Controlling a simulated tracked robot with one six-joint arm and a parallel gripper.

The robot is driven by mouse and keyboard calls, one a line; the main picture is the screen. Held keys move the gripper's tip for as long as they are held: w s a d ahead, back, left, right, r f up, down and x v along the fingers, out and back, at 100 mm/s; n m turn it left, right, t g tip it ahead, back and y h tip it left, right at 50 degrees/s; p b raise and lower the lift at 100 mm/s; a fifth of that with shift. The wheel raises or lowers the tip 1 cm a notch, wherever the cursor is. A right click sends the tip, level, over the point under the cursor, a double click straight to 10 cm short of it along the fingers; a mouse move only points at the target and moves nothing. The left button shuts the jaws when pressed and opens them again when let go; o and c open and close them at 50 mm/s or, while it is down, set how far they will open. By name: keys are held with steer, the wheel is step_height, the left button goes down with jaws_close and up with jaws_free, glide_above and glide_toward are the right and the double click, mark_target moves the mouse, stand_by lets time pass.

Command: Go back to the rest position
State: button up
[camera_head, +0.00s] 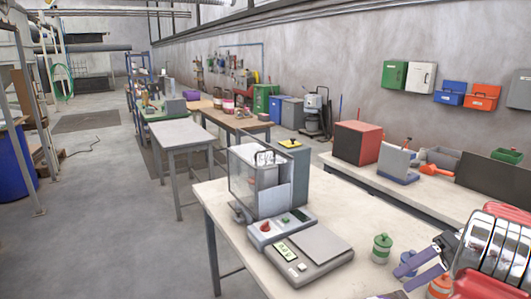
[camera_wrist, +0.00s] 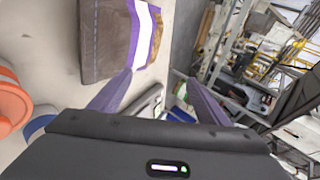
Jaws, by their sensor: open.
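My gripper (camera_head: 402,279) is at the lower right of the head view, above the near end of the pale table (camera_head: 365,218).
A green-lidded jar (camera_head: 381,248) and an orange-lidded jar (camera_head: 440,286) stand close to my gripper. A red box (camera_head: 357,143) sits on the bench along the wall. A grey table (camera_head: 181,133) stands further back. The floor (camera_head: 95,215) at left is clear.

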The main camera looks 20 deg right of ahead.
steer(key=w+a+r+g+h, duration=0.2)
steer(key=w+a+r+h, duration=0.15)
steer(key=a, duration=0.85)
steer(key=w+a+r+g+h, duration=0.15)
steer(key=w+a+r, duration=0.25)
steer(key=a, duration=0.8)
steer(key=s+a+n+t+h, duration=0.1)
steer(key=s+a, duration=0.3)
steer(key=a, duration=0.5)
steer(key=s+a+n+t+h, duration=0.1)
steer(key=s+a+t+h, duration=0.3)
steer(key=a, duration=0.6)
steer(key=shift+s+a+f, duration=0.2)
steer(key=shift+s+a, duration=0.1)
steer(key=shift+s, duration=0.2)
steer(key=shift+c, duration=0.4)
